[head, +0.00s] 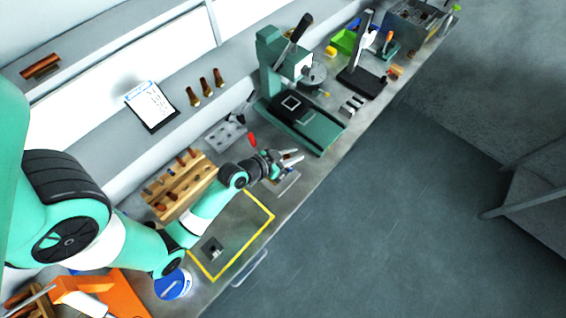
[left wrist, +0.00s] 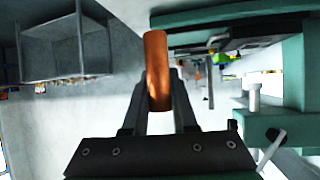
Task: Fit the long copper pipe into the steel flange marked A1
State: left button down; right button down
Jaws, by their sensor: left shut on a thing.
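My left gripper (head: 290,160) is over the bench, between the wooden rack and the green drill press. In the left wrist view its fingers (left wrist: 158,100) are shut on a copper pipe (left wrist: 157,62), which points away from the palm. The pipe is too small to make out in the head view. A small dark plate with a pale metal piece (head: 213,250) sits inside the yellow outline on the bench; it may be the flange, but no A1 mark is readable. My right gripper is not in view.
The green drill press (head: 290,85) stands just beyond the gripper. A wooden rack (head: 178,185) with several small pieces lies beside my arm. A blue-and-white tub (head: 173,284) stands near the yellow outline (head: 245,245). The space inside the outline is mostly clear.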

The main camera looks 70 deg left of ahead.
pick_arm(q)
jog(key=s+f, duration=0.1)
jog(key=s+a+f, duration=0.1)
jog(key=f, duration=0.1)
jog(key=shift+s+f+b, duration=0.1)
jog(key=shift+s+b, duration=0.05)
jog(key=shift+b, duration=0.25)
jog(key=f, duration=0.2)
jog(key=f+b, duration=0.1)
jog(key=shift+s+a+f, duration=0.1)
jog(key=shift+s+f, duration=0.15)
jog(key=shift+f, duration=0.05)
jog(key=c, duration=0.7)
grip_release()
jog(key=v, duration=1.2)
jog(key=shift+w+r, duration=0.1)
jog(key=shift+r, duration=0.05)
